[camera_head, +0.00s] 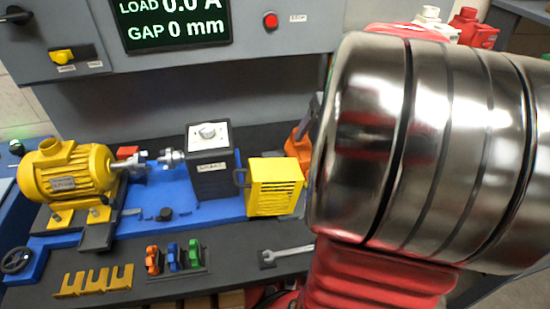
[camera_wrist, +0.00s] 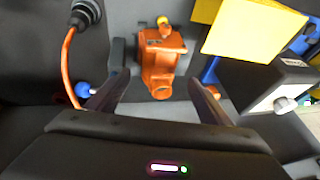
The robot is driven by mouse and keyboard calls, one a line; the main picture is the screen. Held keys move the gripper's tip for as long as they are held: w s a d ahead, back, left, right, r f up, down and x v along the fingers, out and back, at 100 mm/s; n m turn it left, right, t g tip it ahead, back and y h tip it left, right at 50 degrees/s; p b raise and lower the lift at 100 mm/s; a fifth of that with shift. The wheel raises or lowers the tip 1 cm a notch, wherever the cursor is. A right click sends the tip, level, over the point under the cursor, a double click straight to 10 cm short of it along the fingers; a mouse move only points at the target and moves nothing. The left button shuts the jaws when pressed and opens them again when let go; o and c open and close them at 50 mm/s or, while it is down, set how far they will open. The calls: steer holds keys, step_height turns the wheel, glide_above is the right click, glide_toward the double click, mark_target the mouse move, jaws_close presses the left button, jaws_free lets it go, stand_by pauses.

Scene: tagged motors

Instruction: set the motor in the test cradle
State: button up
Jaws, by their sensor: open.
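My gripper (camera_wrist: 157,84) is open in the wrist view, its two dark fingers apart. An orange housing (camera_wrist: 162,62) with a yellow cap and a round opening shows between and beyond the fingertips; I cannot tell contact. Part of an orange body (camera_head: 297,146) shows beside my arm in the head view, mostly hidden. A yellow motor (camera_head: 68,172) sits at the left end of the blue bench bed (camera_head: 175,190), its shaft side facing a coupling. I cannot tell which part is the test cradle. My arm hides my gripper in the head view.
A black box with a knob (camera_head: 209,160) and a yellow slotted guard (camera_head: 273,187) stand on the bed. A wrench (camera_head: 288,252) and coloured clips (camera_head: 173,256) lie in front. Red (camera_head: 467,24) and white (camera_head: 428,14) units stand behind my arm. An orange cable (camera_wrist: 68,65) hangs left in the wrist view.

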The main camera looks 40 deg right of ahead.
steer(key=shift+n, duration=0.8)
steer(key=a, duration=0.3)
steer(key=w+a+r, duration=0.1)
steer(key=a, duration=0.2)
steer(key=w+a, duration=0.1)
steer(key=a, duration=0.3)
steer(key=shift+w+r, duration=0.1)
steer(key=shift+r, duration=0.25)
steer(key=shift+n, duration=0.6)
steer(key=a, duration=0.5)
steer(key=a+r, duration=0.1)
steer(key=a, duration=0.2)
steer(key=s+a+n, duration=0.1)
steer(key=s+a, duration=0.2)
steer(key=a, duration=0.5)
steer(key=s+a+n, duration=0.2)
steer(key=s+a, duration=0.2)
steer(key=a, duration=0.4)
steer(key=shift+s+a+f+t, duration=0.15)
steer(key=shift+a+f+t, duration=0.05)
steer(key=shift+f+t, duration=0.15)
steer(key=shift+c, duration=0.7)
